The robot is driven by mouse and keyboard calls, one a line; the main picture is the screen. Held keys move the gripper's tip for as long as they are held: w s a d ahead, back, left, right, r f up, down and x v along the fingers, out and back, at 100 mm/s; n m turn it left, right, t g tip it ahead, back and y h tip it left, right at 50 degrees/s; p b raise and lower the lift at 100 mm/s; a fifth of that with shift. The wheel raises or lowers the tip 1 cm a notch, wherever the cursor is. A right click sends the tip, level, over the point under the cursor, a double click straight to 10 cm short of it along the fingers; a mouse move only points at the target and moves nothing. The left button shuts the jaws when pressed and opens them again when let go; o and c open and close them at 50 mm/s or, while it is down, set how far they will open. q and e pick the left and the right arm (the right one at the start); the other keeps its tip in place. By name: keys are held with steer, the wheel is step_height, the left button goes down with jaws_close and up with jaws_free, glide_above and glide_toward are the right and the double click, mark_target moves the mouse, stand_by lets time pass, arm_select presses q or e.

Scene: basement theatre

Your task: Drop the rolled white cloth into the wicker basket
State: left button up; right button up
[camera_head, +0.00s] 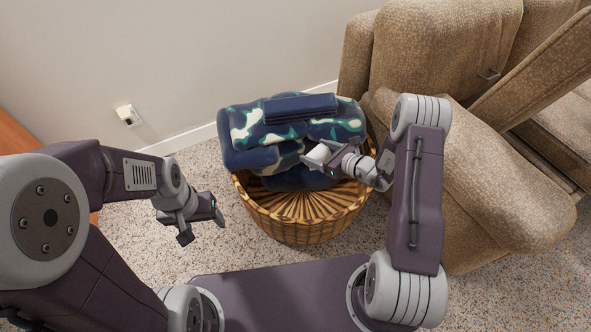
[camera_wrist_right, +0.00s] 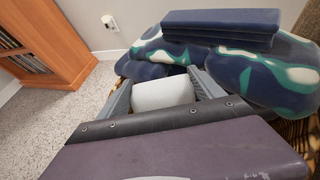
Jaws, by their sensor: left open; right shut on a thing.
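The rolled white cloth (camera_head: 319,154) is between the fingers of my right gripper (camera_head: 322,157), which is shut on it. It also shows in the right wrist view (camera_wrist_right: 163,93), gripped between both fingers. My right gripper holds it above the wicker basket (camera_head: 300,222), near the blue patterned pile. The basket stands on the carpet, with its front inner wall and rim visible; its back is hidden. My left gripper (camera_head: 203,227) is open and empty, to the left of the basket.
A blue, green and white patterned bundle (camera_head: 245,155) with a folded dark blue item (camera_head: 300,107) on top fills the back of the basket. A brown armchair (camera_head: 450,50) stands close on the right. A wooden shelf (camera_wrist_right: 70,35) is at the left. Carpet (camera_head: 150,245) is clear on the left.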

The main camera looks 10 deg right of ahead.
step_height(320, 180, down, 4)
steer(key=b, duration=0.2)
steer(key=shift+f+b, duration=0.2)
steer(key=shift+b, duration=0.15)
arm_select(q)
step_height(320, 180, down, 3)
steer(key=shift+f, duration=0.2)
arm_select(e)
steer(key=shift+r, duration=0.1)
steer(key=o, duration=1.4)
steer(key=shift+s+d+r+p, duration=0.2)
steer(key=shift+r+p, duration=0.05)
steer(key=shift+p, duration=0.1)
arm_select(q)
step_height(320, 180, up, 4)
steer(key=p, duration=0.3)
steer(key=shift+f, duration=0.1)
arm_select(e)
steer(key=v, duration=0.8)
steer(key=shift+s+d, duration=0.15)
steer(key=shift+s, duration=0.05)
